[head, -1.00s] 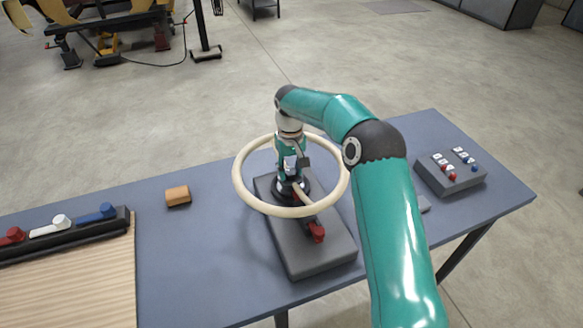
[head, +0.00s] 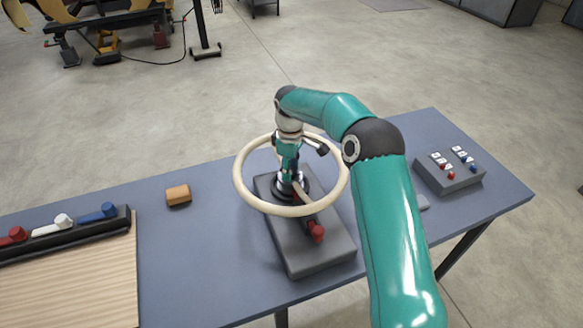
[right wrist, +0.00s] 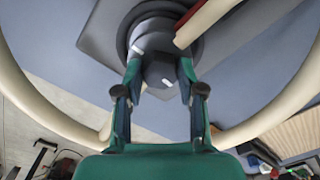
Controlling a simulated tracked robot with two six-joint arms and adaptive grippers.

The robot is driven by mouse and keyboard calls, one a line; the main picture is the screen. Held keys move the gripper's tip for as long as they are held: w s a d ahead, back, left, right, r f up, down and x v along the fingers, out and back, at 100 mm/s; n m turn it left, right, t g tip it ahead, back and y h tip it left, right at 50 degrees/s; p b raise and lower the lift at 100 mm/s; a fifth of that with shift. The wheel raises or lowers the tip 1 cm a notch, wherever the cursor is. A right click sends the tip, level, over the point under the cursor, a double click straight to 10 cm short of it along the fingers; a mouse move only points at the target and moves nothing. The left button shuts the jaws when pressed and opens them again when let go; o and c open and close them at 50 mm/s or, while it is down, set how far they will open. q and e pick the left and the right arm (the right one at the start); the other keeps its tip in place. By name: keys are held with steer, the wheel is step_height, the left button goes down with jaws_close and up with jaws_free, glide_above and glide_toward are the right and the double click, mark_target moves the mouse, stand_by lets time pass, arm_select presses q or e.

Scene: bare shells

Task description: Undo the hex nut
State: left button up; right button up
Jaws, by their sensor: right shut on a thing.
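The hex nut (right wrist: 160,73) is dark grey with a white mark and sits at the hub of a cream ring-shaped wheel (head: 243,187). My right gripper (head: 287,180) comes down through the ring to the hub. In the right wrist view its two fingers (right wrist: 159,86) are shut on the nut from both sides. In the head view the nut is hidden by the gripper. The wheel stands on a grey base block (head: 318,262) on the table. My left gripper is not in view.
A red-ended lever (head: 316,232) lies across the base. A control box (head: 449,176) stands at the table's right. An orange-brown block (head: 178,195) and a dark rack (head: 75,234) with red, white and blue pieces are at left. Bare table (head: 190,250) lies between.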

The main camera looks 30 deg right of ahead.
steer(key=shift+r, duration=0.1)
stand_by(0.4)
steer(key=o, duration=1.1)
steer(key=shift+o, duration=0.2)
step_height(320, 180, up, 12)
steer(key=shift+f, duration=0.2)
